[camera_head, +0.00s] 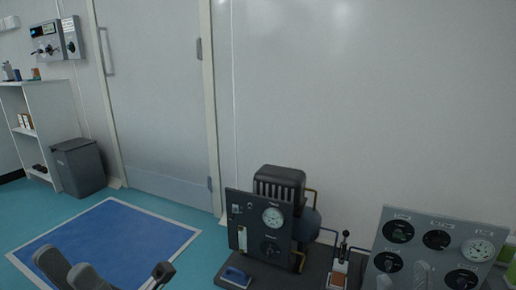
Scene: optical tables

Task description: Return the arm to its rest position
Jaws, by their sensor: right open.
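The rest of both arms is out of view.
A dark pump unit (245,222) with a gauge and a small lever device (341,262) stand on a dark bench beside the panel. A blue mat (125,225) lies on the floor. A grey bin (78,167), white shelf (50,100) and door (155,90) are behind.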

